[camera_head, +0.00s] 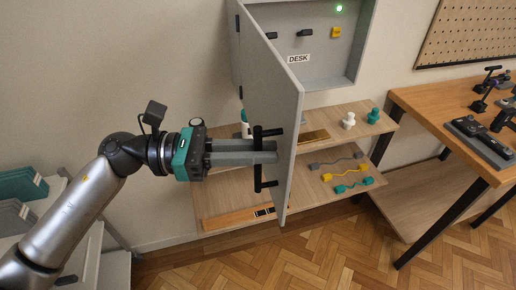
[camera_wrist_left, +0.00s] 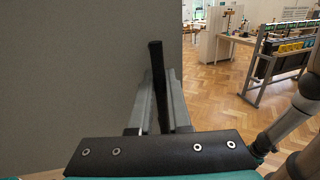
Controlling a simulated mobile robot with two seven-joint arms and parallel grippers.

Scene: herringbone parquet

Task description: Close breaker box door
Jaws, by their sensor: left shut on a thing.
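The grey breaker box (camera_head: 318,78) hangs on the wall, with a "DESK" label and several switches inside. Its grey door (camera_head: 276,90) is hinged on the left and stands wide open toward me. A black bar handle (camera_head: 259,160) runs upright on the door's outer face. My left gripper (camera_head: 268,152) is shut on this handle. In the left wrist view the dark handle bar (camera_wrist_left: 158,85) rises between the two grey fingers, beside the door panel (camera_wrist_left: 80,70). My right gripper is in neither view.
A wooden workbench (camera_head: 430,105) with tools stands at the right under a pegboard (camera_head: 468,30). The parquet floor (camera_head: 330,250) in front is clear.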

